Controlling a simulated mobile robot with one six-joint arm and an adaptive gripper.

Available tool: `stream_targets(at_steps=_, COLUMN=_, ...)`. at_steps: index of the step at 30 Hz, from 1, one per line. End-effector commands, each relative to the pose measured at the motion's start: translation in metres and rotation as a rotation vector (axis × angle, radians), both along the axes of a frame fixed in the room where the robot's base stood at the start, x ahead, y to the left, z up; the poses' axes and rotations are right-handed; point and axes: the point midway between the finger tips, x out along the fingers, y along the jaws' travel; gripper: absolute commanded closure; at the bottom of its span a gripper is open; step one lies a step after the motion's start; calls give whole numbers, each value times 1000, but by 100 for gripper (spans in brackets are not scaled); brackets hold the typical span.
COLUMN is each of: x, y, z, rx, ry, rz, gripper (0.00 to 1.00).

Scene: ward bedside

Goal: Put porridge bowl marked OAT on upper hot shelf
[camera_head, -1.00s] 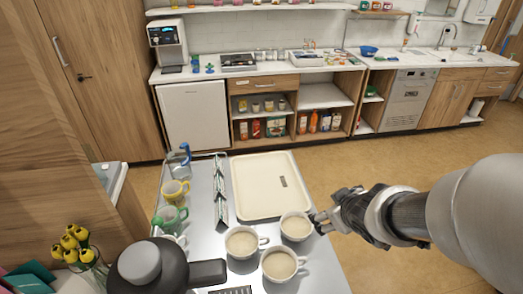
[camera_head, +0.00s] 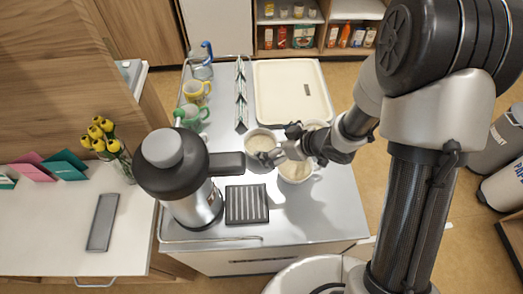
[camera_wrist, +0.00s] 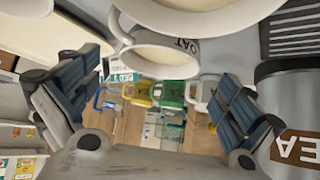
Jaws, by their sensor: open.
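The bowl marked OAT (camera_wrist: 165,58) is a white cup-like bowl of pale porridge; its lettering is upside down in the wrist view. It appears to be the left bowl (camera_head: 260,141) of the group on the trolley in the head view, where no marking is readable. My gripper (camera_head: 282,153) is open and empty, low at the bowls; its fingers (camera_wrist: 150,105) spread either side of the OAT bowl in the wrist view, with no grip visible. I cannot make out the upper hot shelf.
A second bowl (camera_head: 296,171) and a partly hidden third bowl (camera_head: 316,124) stand close by. A flask (camera_head: 188,185), a dark grille (camera_head: 246,205), mugs (camera_head: 192,117) and a cream tray (camera_head: 262,95) share the trolley (camera_head: 300,222). Its front right is clear.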

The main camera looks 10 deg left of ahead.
Motion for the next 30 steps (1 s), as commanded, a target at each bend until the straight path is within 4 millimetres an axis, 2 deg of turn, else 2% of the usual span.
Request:
stream_targets(at_steps=1, x=3, y=6, z=-9, rx=0, ry=0, rz=3, gripper=0)
stream_targets(at_steps=3, x=6, y=11, z=-14, rx=0, ry=0, rz=1, gripper=0)
stream_targets(at_steps=11, x=11, y=19, z=-23, rx=0, ry=0, rz=0, gripper=0)
stream_targets(at_steps=20, x=24, y=44, z=-55, rx=-1, ry=1, rz=1, gripper=0)
stream_targets(at_steps=27, x=26, y=46, z=-55, rx=0, ry=-1, rz=-1, gripper=0)
stream_targets(at_steps=30, x=26, y=46, z=-55, rx=0, ry=-1, rz=-1, gripper=6)
